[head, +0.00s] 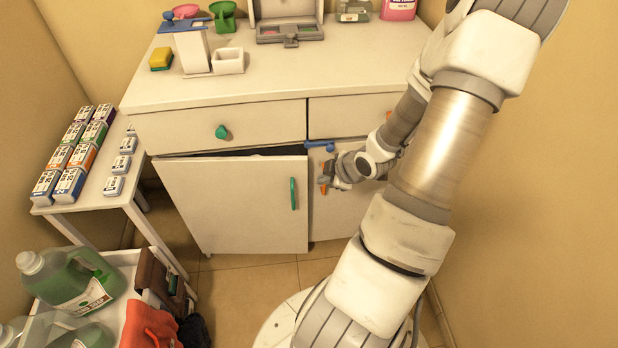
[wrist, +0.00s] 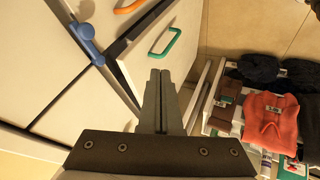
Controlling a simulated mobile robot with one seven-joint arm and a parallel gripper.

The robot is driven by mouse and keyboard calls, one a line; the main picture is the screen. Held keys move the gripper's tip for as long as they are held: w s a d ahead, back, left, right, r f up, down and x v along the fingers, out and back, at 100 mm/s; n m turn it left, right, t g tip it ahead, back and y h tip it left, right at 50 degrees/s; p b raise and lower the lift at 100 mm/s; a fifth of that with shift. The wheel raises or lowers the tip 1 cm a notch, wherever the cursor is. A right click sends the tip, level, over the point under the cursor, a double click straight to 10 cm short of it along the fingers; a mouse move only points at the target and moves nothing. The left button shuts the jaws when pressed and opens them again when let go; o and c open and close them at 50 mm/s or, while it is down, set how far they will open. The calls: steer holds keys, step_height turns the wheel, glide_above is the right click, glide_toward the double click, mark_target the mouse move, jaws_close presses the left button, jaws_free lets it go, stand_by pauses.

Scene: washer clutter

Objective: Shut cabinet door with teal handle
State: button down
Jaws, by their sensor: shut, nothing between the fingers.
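The white cabinet door (head: 235,208) with the teal handle (head: 293,193) is at the lower left of the cabinet. It stands ajar, with a dark gap along its top edge. The handle is upright near the door's right edge. In the wrist view the teal handle (wrist: 165,42) and part of the door (wrist: 140,60) show just beyond the fingertips. My gripper (head: 325,182) is to the right of the handle, in front of the cabinet. In the wrist view its fingers (wrist: 160,74) are together and empty. Whether they touch the door cannot be told.
A blue handle (head: 320,145) and an orange handle (head: 324,188) are right of the door. A drawer with a green knob (head: 221,132) is above it. A side table (head: 122,190) with small boxes and a cart (head: 108,322) with bottles and cloths stand left. Floor before the door is clear.

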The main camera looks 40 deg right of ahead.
steer(key=b, duration=0.5)
glide_toward(303, 176)
step_height(303, 176, down, 4)
steer(key=a, duration=0.3)
steer(key=shift+w+d, duration=1.4)
steer(key=shift+d, duration=0.05)
steer(key=shift+d+r, duration=0.1)
